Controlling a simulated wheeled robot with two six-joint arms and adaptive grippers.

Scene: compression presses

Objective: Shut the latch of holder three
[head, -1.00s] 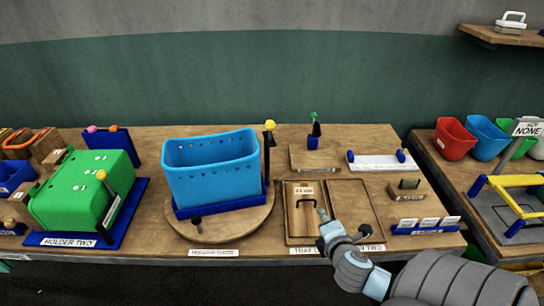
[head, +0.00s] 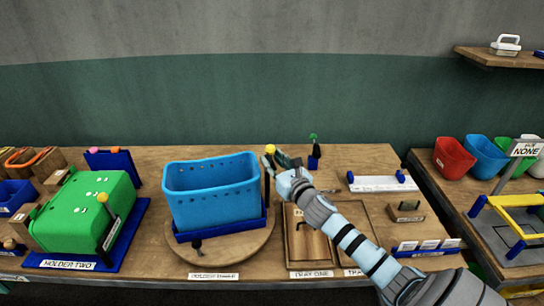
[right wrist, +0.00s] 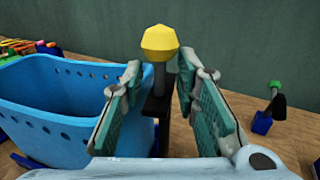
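Holder three is a round wooden turntable (head: 243,247) with a blue base, labelled at the table's front edge (head: 213,277). A blue perforated bin (head: 212,195) sits upright in it. Its latch is a dark lever with a yellow knob (head: 270,149) at the bin's right side, standing about upright; the knob also shows in the right wrist view (right wrist: 159,42). My right gripper (head: 281,161) is at the lever from the right. In the wrist view its fingers (right wrist: 162,88) are apart, one on each side of the lever, below the knob. My left gripper is not in view.
Holder two (head: 118,232), with a green bin (head: 80,208), stands to the left. A small post with a green knob (head: 313,150) stands behind my right gripper. Trays (head: 312,245) lie under my right forearm. A white strip with blue ends (head: 375,184) lies further right.

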